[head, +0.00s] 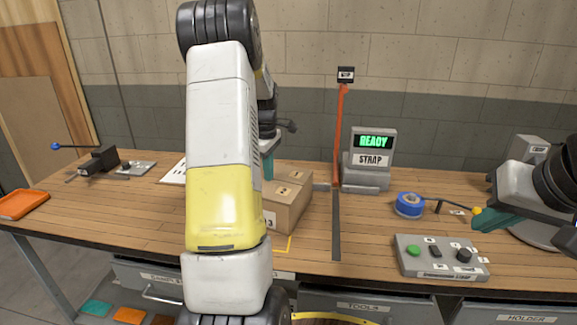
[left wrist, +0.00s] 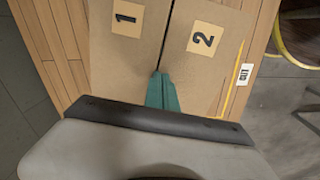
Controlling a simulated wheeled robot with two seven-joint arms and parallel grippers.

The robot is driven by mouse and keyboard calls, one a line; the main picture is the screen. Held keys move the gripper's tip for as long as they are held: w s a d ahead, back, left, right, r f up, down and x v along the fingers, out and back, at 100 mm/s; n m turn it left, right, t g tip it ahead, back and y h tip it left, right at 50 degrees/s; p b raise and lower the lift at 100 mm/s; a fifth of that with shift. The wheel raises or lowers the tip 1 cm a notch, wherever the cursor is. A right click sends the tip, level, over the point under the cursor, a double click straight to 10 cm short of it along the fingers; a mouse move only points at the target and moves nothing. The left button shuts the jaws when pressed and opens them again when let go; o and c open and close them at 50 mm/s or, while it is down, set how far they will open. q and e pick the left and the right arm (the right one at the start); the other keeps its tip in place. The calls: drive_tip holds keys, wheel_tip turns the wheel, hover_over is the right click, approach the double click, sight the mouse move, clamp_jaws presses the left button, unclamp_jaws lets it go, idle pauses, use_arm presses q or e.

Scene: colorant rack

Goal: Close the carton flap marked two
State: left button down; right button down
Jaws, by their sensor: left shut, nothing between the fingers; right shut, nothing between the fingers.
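The cardboard carton (head: 290,208) stands on the bench, partly hidden behind my left arm in the head view. In the left wrist view the flap marked 2 (left wrist: 222,60) and the flap marked 1 (left wrist: 115,55) lie side by side and look about flat, with a narrow dark seam between them. My left gripper (left wrist: 161,80) is shut and empty, its teal fingertips over the seam at the edge of flap 2; I cannot tell if they touch. It also shows partly in the head view (head: 268,170). My right gripper (head: 482,224) is shut and empty, right of the carton.
An orange strap post (head: 339,135) and a READY display (head: 373,142) stand behind the carton. A blue tape roll (head: 408,205) and a button box (head: 440,258) lie to the right. An orange tray (head: 22,204) is far left.

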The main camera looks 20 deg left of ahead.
use_arm(q)
drive_tip(key=shift+f, duration=0.6)
drive_tip(key=shift+s, duration=0.1)
drive_tip(key=shift+r, duration=1.1)
wheel_tip(320, 180, up, 13)
drive_tip(key=s+d+r+m+t, duration=0.2)
drive_tip(key=s+d+r+m, duration=0.35)
drive_tip(key=d, duration=0.25)
drive_tip(key=s+d+f+m+t+h, duration=0.1)
drive_tip(key=s+d+m, duration=0.5)
drive_tip(key=s, duration=0.3)
drive_tip(key=s+d+f+m+t+h, duration=0.1)
drive_tip(key=s+d+f+m+t, duration=0.1)
drive_tip(key=s+d+m, duration=0.5)
drive_tip(key=s+d, duration=0.2)
drive_tip(key=s, duration=0.1)
drive_tip(key=shift+s+t, duration=0.15)
drive_tip(key=shift+t, duration=0.15)
drive_tip(key=shift+f, duration=0.1)
